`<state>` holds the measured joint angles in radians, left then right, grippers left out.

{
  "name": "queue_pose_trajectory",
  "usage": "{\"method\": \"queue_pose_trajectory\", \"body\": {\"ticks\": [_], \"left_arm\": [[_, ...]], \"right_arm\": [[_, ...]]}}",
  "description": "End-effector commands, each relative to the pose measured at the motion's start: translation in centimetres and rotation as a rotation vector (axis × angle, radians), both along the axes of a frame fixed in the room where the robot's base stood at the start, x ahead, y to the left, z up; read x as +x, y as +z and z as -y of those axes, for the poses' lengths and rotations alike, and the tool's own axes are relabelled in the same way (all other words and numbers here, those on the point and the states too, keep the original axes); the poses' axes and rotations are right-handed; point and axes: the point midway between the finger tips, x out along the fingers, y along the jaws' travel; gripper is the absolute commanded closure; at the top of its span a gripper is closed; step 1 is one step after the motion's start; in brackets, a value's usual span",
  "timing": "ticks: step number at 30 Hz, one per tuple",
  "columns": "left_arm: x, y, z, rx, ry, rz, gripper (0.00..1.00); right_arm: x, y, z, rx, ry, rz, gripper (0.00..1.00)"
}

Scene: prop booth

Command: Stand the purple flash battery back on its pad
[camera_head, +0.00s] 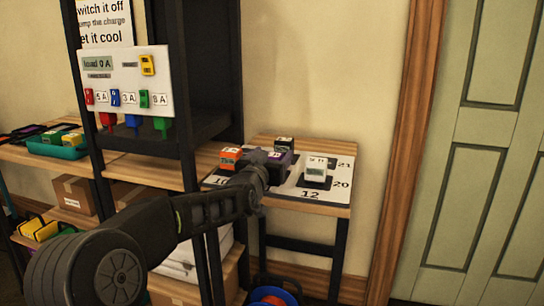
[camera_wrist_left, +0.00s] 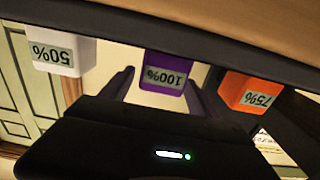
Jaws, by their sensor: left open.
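The purple battery (camera_head: 285,158) stands on the dark-and-white mat (camera_head: 221,179) of the small table, partly hidden by my left gripper (camera_head: 268,160). In the left wrist view, which is upside down, the purple battery (camera_wrist_left: 164,76) shows its 100% label, turned the same way as its neighbours' labels. My left gripper (camera_wrist_left: 160,84) is open, with one finger on each side of the purple battery. Contact with it cannot be told. The pad under the battery is hidden. My right gripper is not in view.
An orange battery (camera_head: 230,158) stands left of the purple one. A white battery (camera_head: 316,168) stands to the right, and a dark one (camera_head: 284,143) behind. A dark shelf (camera_head: 205,70) with a labelled panel (camera_head: 125,78) rises at the left. A teal tray (camera_head: 60,149) sits far left.

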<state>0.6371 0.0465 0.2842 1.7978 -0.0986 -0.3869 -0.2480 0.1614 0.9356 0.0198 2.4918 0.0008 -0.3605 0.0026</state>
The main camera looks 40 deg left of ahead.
Motion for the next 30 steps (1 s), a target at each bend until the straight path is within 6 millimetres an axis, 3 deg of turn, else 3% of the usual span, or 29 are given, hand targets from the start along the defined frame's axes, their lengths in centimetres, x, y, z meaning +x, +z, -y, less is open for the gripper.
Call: {"method": "queue_pose_trajectory", "body": {"ticks": [8, 24, 30], "left_arm": [[-0.4, 0.3, 0.1, 0.001, 0.0, 0.0, 0.29], [-9.7, 0.4, 3.5, 0.003, 0.0, 0.001, 0.29], [-11.3, 0.3, 4.0, 0.001, 0.0, 0.001, 0.29]], "right_arm": [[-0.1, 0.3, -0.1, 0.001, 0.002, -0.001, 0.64], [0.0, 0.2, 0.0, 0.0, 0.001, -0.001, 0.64], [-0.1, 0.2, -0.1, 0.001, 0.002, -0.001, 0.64]]}}
